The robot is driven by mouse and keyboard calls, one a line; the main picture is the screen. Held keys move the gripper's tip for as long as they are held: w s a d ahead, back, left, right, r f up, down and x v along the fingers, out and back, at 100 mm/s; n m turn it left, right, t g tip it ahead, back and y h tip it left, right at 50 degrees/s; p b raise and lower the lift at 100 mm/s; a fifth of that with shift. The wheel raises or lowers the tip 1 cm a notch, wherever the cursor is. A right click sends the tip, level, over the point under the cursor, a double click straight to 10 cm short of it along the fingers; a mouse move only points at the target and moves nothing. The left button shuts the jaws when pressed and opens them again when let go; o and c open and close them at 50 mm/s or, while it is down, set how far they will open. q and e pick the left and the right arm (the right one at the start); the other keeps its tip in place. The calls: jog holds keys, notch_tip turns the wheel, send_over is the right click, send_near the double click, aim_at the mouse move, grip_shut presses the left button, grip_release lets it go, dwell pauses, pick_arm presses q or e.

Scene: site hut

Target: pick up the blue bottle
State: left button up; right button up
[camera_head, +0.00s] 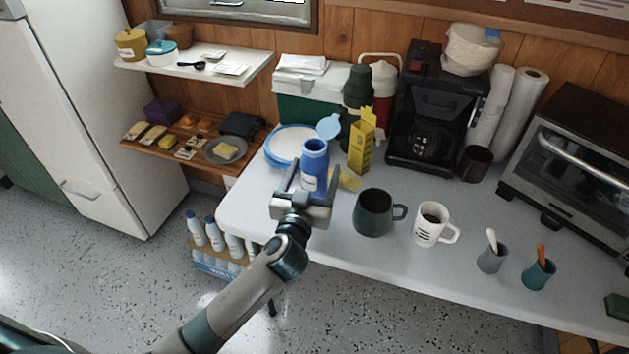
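The blue bottle (315,153) stands upright near the left end of the white table, with a pale label on its side. A light blue round piece (329,126) shows just behind its top; I cannot tell whether it is attached. My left gripper (312,177) reaches in from the front, its fingers apart, one on each side of the bottle's lower part in this view. Gaps seem to show between fingers and bottle, and I cannot tell how deep the bottle sits between them. The gripper hides the bottle's base. My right gripper is not in view.
Close by are a yellow box (361,146), a blue-rimmed plate (279,150), a dark green flask (356,92) and a dark green mug (373,212). A white mug (432,224) and coffee maker (434,115) stand further right. The front-left table corner is clear.

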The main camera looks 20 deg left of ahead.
aim_at(311, 168)
pick_arm(q)
jog(key=c, duration=1.3)
jog(key=shift+r, duration=2.05)
jog(key=shift+s+d+r+b, duration=0.2)
jog(key=shift+s+d+r, duration=0.2)
jog(key=shift+d+r, duration=1.15)
jog(key=shift+s+d+r+b, duration=0.2)
jog(key=shift+s+d+r, duration=0.45)
jog(key=shift+d, duration=1.55)
jog(key=shift+s+d+r+b, duration=0.2)
jog(key=shift+d+r, duration=1.1)
jog(key=shift+d, duration=0.6)
